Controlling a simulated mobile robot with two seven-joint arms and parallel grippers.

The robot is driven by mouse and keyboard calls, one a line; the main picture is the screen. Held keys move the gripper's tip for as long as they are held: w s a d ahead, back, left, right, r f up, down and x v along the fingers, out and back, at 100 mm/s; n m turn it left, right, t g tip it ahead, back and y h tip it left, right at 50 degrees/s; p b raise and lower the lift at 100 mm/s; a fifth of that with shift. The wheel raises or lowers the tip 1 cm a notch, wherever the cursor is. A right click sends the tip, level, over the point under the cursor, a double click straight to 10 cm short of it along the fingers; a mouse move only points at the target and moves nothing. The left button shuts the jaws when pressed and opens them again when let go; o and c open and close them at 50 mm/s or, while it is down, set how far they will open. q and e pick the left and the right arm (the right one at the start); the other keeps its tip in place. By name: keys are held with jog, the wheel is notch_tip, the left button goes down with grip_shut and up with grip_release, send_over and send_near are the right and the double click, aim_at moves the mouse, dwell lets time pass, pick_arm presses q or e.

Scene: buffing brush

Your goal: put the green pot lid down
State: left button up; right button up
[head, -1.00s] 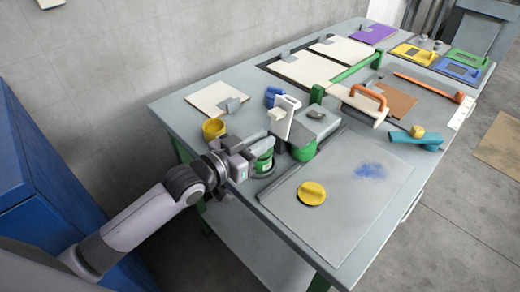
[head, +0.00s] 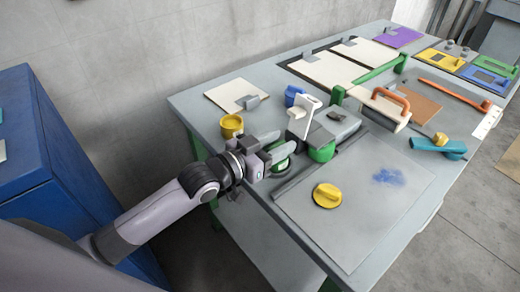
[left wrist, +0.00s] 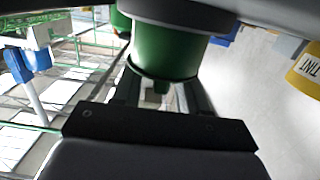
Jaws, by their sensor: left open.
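A green pot (head: 321,152) stands just right of the gripper. My right gripper is in neither view.
A yellow pot (head: 231,125) stands close behind the left gripper and a white upright handle (head: 302,117) is beyond it. A yellow round piece (head: 327,195) lies on the grey board (head: 365,215), which has free room. A blue cabinet (head: 40,160) stands left.

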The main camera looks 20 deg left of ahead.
pick_arm(q)
jog(key=f+v, duration=0.1)
jog(key=v, duration=1.1)
jog(key=s+a+f+n+g+y, duration=0.1)
jog(key=s+f+y, duration=0.1)
jog(key=s+f, duration=0.2)
jog(key=s+f+n+g+y, duration=0.1)
jog(key=s+f+n+y, duration=0.1)
jog(key=f, duration=0.8)
jog(key=s+a+f+n+g+y, duration=0.1)
jog(key=s+f+y, duration=0.2)
jog(key=s+f, duration=0.3)
notch_tip(320, 180, down, 2)
jog(key=shift+s+a+f+g, duration=0.1)
jog(key=shift+s+a+g, duration=0.2)
jog(key=shift+s, duration=0.1)
